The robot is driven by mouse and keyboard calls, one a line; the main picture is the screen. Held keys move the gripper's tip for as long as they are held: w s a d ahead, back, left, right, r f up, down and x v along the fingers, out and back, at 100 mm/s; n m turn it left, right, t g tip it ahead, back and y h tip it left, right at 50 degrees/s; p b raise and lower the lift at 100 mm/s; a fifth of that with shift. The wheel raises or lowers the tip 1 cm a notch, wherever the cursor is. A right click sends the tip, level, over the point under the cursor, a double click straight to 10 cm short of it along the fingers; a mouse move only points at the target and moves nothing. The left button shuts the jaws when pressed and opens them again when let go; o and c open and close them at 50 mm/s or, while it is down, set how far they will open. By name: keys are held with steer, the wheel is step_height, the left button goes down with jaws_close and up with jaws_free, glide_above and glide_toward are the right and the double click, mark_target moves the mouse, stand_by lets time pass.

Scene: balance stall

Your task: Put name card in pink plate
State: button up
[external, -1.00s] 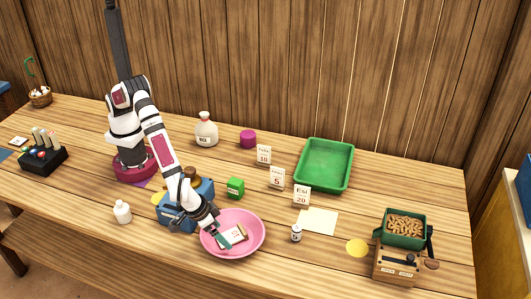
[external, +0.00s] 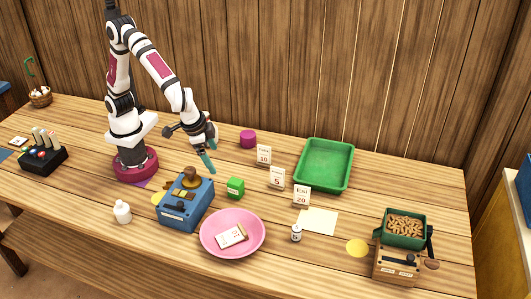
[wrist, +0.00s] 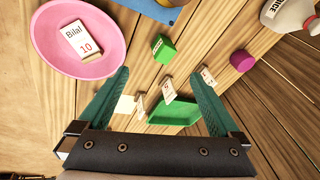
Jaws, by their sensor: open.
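The name card (external: 231,236) is white with dark writing and lies inside the pink plate (external: 256,222) at the front middle of the table. In the wrist view the name card (wrist: 82,41) reads "Bilal 10" and lies within the rim of the pink plate (wrist: 45,50). My gripper (external: 210,160) is up above the table, behind and left of the plate and apart from it. Its two teal fingers (wrist: 160,95) are spread wide in the wrist view with nothing held between them.
A blue box (external: 200,207) with a brown knob and a green cube (external: 236,187) stand behind the plate. Several standing price cards (external: 277,178) and a green tray (external: 306,182) are to the right. A small white jar (external: 296,233) stands right of the plate.

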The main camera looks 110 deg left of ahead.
steer(key=s+a+r+m, duration=0.1)
steer(key=s+a+m, duration=0.2)
steer(key=s, duration=0.5)
steer(key=s+a+m+g+h, duration=0.1)
steer(key=s+a+m, duration=0.2)
steer(key=s, duration=0.5)
steer(key=s+a+r+m, duration=0.1)
steer(key=s+a+m, duration=0.2)
steer(key=s+a, duration=0.2)
steer(key=s, duration=0.3)
steer(key=shift+s+a+r+m+g, duration=0.2)
steer(key=shift+a+r+m+g, duration=0.1)
steer(key=shift+r+g, duration=0.1)
